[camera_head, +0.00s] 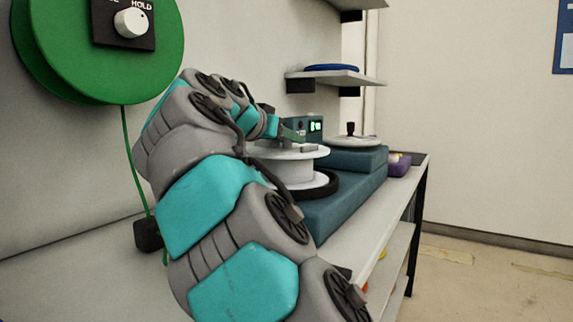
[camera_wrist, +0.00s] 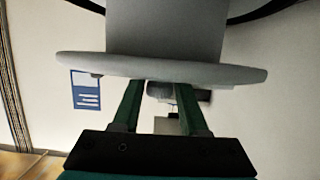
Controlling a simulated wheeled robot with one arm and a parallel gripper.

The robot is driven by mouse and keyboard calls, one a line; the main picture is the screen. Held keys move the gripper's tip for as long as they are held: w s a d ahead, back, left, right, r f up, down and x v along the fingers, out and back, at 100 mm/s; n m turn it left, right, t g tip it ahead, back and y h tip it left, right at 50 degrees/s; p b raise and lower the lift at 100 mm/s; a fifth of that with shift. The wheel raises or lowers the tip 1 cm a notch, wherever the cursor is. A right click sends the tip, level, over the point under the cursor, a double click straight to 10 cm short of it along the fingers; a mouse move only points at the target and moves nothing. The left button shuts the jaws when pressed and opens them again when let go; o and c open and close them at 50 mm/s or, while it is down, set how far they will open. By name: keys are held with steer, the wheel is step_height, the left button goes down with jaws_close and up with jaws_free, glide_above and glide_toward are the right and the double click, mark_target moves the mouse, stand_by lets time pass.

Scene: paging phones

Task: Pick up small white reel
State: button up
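A white reel (camera_head: 290,168) with a flat top flange and a round drum stands on the teal bench unit in the head view, partly hidden by my arm. In the wrist view its flange (camera_wrist: 220,70) and drum (camera_wrist: 165,28) fill the upper middle. My gripper (camera_wrist: 160,90) has two green fingers, set apart, at the flange, with a small grey hub knob between their tips. A gap shows between the fingers, and I cannot tell whether either touches the knob. In the head view my gripper (camera_head: 298,138) is just above the reel's top.
A second white disc (camera_head: 352,141) with a black knob lies on a teal block (camera_head: 358,158) to the right. A small box with a green display (camera_head: 308,128) stands behind. A large green reel (camera_head: 80,60) hangs on the left wall. Shelves (camera_head: 335,76) are above; floor on the right is clear.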

jaws_close()
stand_by(1.2)
